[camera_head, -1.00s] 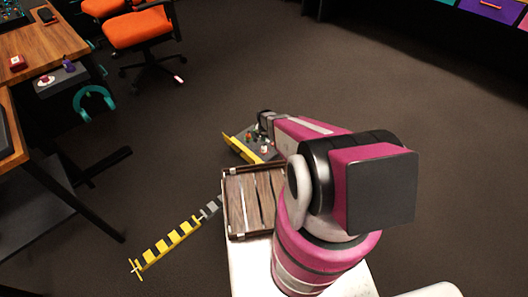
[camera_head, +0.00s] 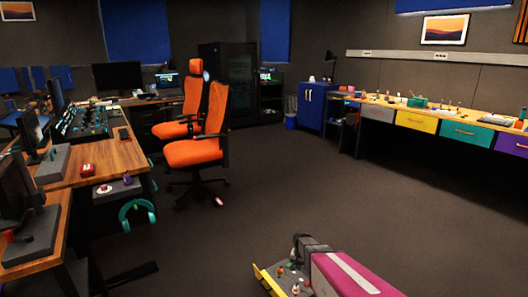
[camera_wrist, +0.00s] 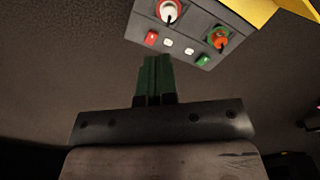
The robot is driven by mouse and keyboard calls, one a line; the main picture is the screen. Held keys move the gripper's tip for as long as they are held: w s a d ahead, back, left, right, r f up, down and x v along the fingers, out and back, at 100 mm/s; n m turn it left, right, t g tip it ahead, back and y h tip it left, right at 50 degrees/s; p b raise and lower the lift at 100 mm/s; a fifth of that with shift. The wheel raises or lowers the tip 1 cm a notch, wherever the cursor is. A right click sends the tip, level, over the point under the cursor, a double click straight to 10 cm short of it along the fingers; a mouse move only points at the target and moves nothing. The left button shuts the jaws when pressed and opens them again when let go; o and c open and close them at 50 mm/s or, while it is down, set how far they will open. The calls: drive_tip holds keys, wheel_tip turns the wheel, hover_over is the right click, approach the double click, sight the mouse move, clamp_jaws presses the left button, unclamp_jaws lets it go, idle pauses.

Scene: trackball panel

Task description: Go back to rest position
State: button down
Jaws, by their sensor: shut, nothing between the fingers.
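The trackball panel (camera_wrist: 190,38) is a grey box at the top of the wrist view. It carries a white ball in a red ring (camera_wrist: 169,10), an orange ball in a green ring (camera_wrist: 218,38), a red button (camera_wrist: 151,37), white buttons and a green button (camera_wrist: 203,60). My gripper (camera_wrist: 155,60) has its green fingers shut together, empty, just below the panel's near edge in the picture; I cannot tell the gap in depth. In the head view the panel (camera_head: 277,285) shows at the bottom edge beside my pink arm, partly cut off.
A yellow plate (camera_wrist: 245,12) borders the panel. Orange chairs (camera_head: 199,152) and a wooden desk (camera_head: 105,158) stand at left. A long workbench (camera_head: 450,120) with coloured drawers lines the right wall. Dark floor (camera_head: 290,180) is open between them.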

drive_tip(key=s+r+n, duration=0.2)
drive_tip(key=s+r, duration=0.7)
drive_tip(key=r, duration=0.5)
drive_tip(key=s+r+n, duration=0.2)
drive_tip(key=s+r, duration=0.8)
drive_tip(key=r, duration=0.4)
drive_tip(key=shift+s+r, duration=0.25)
